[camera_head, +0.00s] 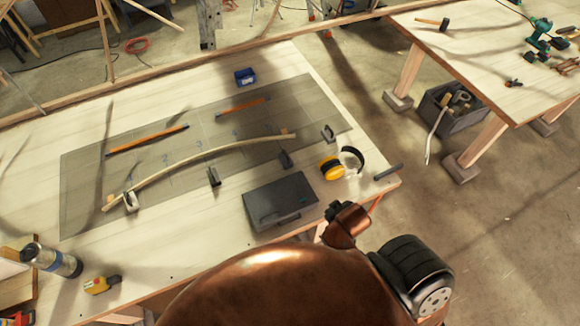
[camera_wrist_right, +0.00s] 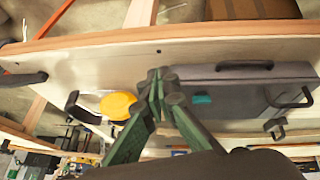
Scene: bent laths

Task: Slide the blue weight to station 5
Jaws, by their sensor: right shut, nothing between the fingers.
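A small blue box-shaped object (camera_head: 245,76) sits on the table behind the grey mat (camera_head: 80,215); I cannot tell whether it is the weight. A pale bent lath (camera_head: 200,156) arches over the mat, its ends near a clamp-like block (camera_head: 130,202) at left and the mat's right part. Faint station numbers are marked on the mat, too small to read fully. My right gripper (camera_wrist_right: 160,75) has its green fingers shut and empty, and appears in front of the grey case in the wrist view. My left gripper is not in view.
A grey case (camera_head: 280,200), yellow earmuffs (camera_head: 333,168) and a dark handle (camera_head: 388,172) lie near the front right edge. Two orange sticks (camera_head: 147,139) (camera_head: 242,105) and several dark blocks (camera_head: 213,177) lie around the lath. A second table (camera_head: 480,60) stands at right.

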